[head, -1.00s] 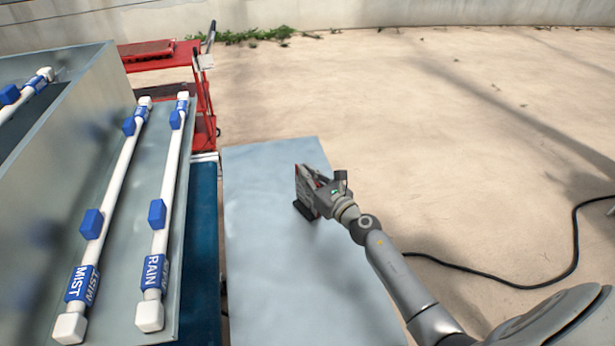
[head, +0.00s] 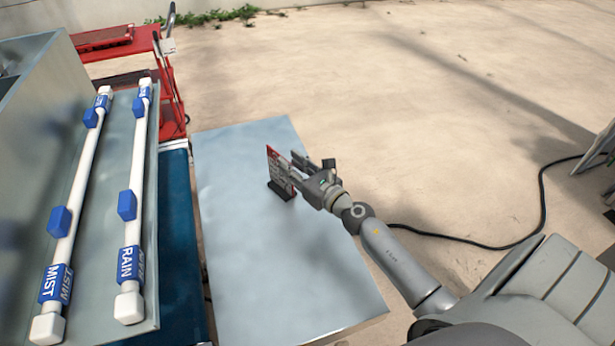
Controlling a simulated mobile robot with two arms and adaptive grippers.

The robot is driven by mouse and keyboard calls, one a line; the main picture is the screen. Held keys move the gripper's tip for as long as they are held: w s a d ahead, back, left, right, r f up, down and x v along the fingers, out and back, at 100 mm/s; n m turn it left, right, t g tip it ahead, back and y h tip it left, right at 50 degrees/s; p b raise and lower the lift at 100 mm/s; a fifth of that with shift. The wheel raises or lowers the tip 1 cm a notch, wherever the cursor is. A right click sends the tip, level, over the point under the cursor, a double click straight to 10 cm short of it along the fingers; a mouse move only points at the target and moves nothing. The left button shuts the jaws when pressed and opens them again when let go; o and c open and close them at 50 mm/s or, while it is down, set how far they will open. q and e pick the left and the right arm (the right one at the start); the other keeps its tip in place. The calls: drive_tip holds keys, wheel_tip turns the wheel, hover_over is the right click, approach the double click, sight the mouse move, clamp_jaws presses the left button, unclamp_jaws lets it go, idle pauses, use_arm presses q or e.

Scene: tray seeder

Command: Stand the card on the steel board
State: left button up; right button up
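The card (head: 273,165), red and white with dark print, stands upright in a small black foot on the steel board (head: 240,250). The board is a broad pale grey sheet in the middle of the head view. My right gripper (head: 294,167) is just to the right of the card, its fingers apart and pointing at it. The fingers overlap the card's right edge in the picture, so I cannot tell whether they still touch it. My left gripper is not in view.
A red cart (head: 120,45) stands behind. A black cable (head: 440,237) lies on the ground at right. Most of the board is bare.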

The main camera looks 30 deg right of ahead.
drive_tip(key=s+b, duration=0.1)
drive_tip(key=s, duration=0.5)
drive_tip(key=shift+s+d, duration=0.3)
drive_tip(key=shift+d, duration=0.1)
